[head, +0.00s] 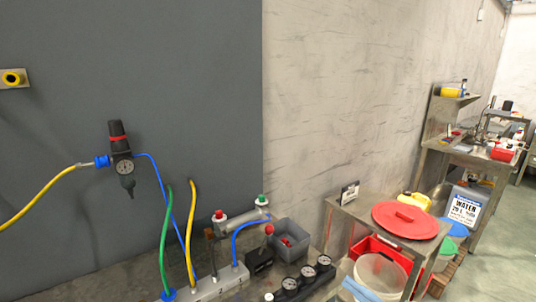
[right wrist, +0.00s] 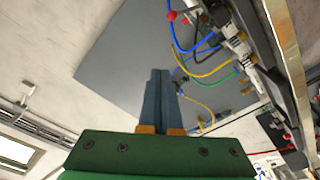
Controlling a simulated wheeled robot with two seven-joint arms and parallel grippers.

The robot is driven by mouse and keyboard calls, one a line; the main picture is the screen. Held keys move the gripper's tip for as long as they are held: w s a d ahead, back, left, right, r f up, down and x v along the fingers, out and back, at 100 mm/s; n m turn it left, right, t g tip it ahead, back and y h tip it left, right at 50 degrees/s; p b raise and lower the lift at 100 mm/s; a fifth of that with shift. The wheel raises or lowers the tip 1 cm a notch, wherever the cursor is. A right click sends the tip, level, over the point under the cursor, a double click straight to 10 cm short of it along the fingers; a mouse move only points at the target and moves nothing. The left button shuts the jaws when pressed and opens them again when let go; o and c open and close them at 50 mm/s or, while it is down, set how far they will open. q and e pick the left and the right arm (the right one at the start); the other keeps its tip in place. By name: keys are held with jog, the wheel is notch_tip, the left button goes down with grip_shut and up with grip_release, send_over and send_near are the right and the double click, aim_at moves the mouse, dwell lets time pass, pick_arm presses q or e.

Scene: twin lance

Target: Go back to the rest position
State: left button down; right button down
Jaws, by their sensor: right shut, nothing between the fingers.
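My right gripper (right wrist: 160,75) shows in the right wrist view. Its two blue-grey fingers lie together, shut and empty, above a green body with orange finger mounts. They point toward a dark grey panel (right wrist: 115,70) and touch nothing that I can see. I make out neither gripper in the head view. My left gripper is not in view.
A regulator with a gauge (head: 123,165) hangs before the grey wall panel. Yellow, blue and green hoses rise from a manifold (head: 215,283) on the bench. A grey bin (head: 292,237) and a gauge block (head: 303,280) stand nearby. A red lid (head: 405,220) lies on a side table.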

jog(key=d+f+m+h, duration=0.3)
jog(key=f+m+h, duration=0.1)
jog(key=f, duration=0.4)
jog(key=d+f+m+h, duration=0.3)
jog(key=d+f+h, duration=0.1)
jog(key=f, duration=0.4)
jog(key=s+d+f+m+g+h, duration=0.15)
jog(key=s+f, duration=0.25)
jog(key=f, duration=0.4)
jog(key=s+d+f+m+g+h, duration=0.1)
jog(key=s+f+m+g+h, duration=0.2)
jog(key=f, duration=0.4)
jog(key=s+a+f+g, duration=0.3)
jog(key=s+f, duration=0.2)
jog(key=s, duration=0.5)
jog(key=s+a+f+m+g, duration=0.1)
jog(key=s+f, duration=0.4)
jog(key=s, duration=0.5)
jog(key=s+a+f+m+g, duration=0.1)
jog(key=s+a+f+g, duration=0.3)
jog(key=s, duration=0.6)
jog(key=shift+s+a+f+g+y, duration=0.2)
jog(key=shift+a+f+g+y, duration=0.15)
jog(key=shift+f+g, duration=0.25)
